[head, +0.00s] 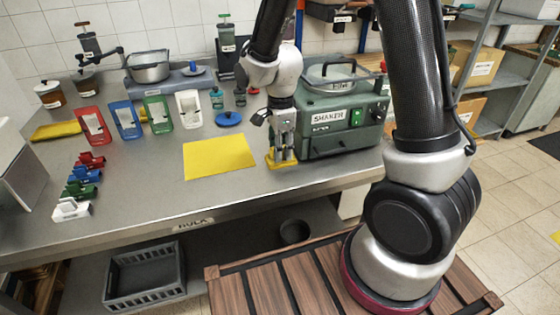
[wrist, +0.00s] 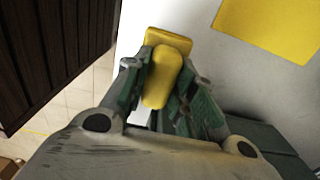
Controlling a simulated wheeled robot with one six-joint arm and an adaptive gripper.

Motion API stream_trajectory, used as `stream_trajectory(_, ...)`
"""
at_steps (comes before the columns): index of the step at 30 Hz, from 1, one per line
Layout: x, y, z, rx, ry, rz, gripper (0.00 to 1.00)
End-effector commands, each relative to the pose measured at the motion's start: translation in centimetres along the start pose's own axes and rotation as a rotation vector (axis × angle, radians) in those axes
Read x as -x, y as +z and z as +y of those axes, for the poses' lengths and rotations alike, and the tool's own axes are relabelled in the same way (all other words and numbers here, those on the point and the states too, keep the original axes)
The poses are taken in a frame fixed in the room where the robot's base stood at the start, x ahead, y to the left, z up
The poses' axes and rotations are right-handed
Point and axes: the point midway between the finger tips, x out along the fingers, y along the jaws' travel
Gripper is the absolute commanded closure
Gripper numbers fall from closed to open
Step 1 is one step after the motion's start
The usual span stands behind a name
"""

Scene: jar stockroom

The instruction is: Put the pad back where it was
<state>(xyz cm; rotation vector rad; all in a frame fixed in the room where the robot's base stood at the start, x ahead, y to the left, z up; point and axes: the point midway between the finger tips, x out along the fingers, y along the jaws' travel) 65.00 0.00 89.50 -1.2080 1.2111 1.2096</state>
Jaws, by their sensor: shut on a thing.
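A yellow pad with a raised grip (head: 281,163) is at the table's front right, beside the green shaker machine (head: 345,118). My gripper (head: 283,148) points down and is shut on the pad's raised grip. In the wrist view the pad (wrist: 163,75) sits between my two fingers, its wider base showing beyond them. The pad is at or just above the table top; I cannot tell if it touches. A flat yellow mat (head: 219,157) lies bare on the table just left of the pad; it also shows in the wrist view (wrist: 270,28).
Red (head: 92,126), blue (head: 125,120), green (head: 157,114) and white (head: 188,109) holders stand in a row at the left. Small coloured blocks (head: 83,190) line the left front. A blue lid (head: 229,118) lies behind the mat. The table's front edge (head: 190,222) is close.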

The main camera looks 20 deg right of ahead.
Motion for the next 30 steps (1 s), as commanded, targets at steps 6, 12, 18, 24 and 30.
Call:
stream_trajectory(6,-3.0,0.0,0.1,0.0,0.004,0.001,0.96)
stream_trajectory(12,-4.2,0.0,0.0,0.001,-0.002,-0.001,0.96)
stream_trajectory(18,-4.2,0.0,0.0,0.001,-0.001,-0.001,0.96)
stream_trajectory(24,-4.4,0.0,0.0,0.001,-0.001,0.0,0.56)
stream_trajectory(30,-4.4,0.0,0.0,0.001,-0.001,0.0,0.52)
